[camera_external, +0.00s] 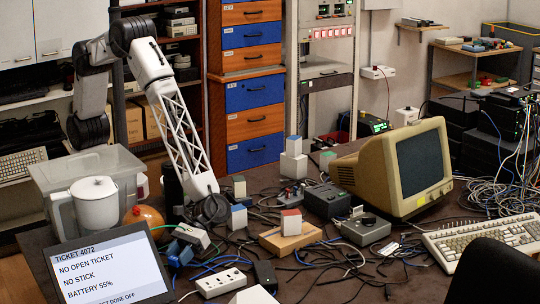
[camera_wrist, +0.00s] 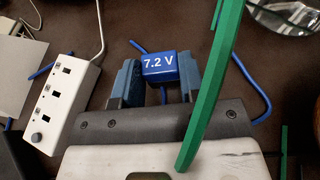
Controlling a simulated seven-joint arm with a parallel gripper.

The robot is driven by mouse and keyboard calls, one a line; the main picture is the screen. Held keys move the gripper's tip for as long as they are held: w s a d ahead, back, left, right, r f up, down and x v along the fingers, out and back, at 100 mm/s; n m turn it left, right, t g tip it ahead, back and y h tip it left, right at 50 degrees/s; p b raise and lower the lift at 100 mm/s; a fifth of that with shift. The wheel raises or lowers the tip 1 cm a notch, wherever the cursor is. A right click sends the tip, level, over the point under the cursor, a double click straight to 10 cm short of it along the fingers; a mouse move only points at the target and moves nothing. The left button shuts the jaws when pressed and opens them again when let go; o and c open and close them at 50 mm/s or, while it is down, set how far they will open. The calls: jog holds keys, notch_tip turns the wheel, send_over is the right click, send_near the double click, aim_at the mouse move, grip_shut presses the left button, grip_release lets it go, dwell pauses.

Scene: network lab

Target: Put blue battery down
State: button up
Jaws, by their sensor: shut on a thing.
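The blue battery (camera_wrist: 160,67), marked "7.2 V", sits between the two blue-grey fingers of my gripper (camera_wrist: 158,80) in the wrist view. The fingers are shut on its sides. In the external view my gripper (camera_external: 178,256) points down low over the dark table, left of the middle, just behind the ticket screen. The battery cannot be made out clearly there. Whether its underside touches the table cannot be told.
A white power strip (camera_external: 222,283) lies near the gripper; it also shows in the wrist view (camera_wrist: 65,105). Blue cables lie around it. A green bar (camera_wrist: 210,90) crosses close in front of the wrist camera. The ticket screen (camera_external: 108,271), white jug (camera_external: 95,205) and wooden block (camera_external: 290,238) stand nearby.

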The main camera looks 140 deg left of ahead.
jog(key=shift+f, duration=0.15)
jog(key=o, duration=1)
jog(key=shift+c, duration=0.2)
jog(key=shift+r, duration=0.2)
jog(key=shift+a+r, duration=0.1)
jog(key=shift+a, duration=0.15)
jog(key=v, duration=1.1)
jog(key=shift+s+a, duration=0.2)
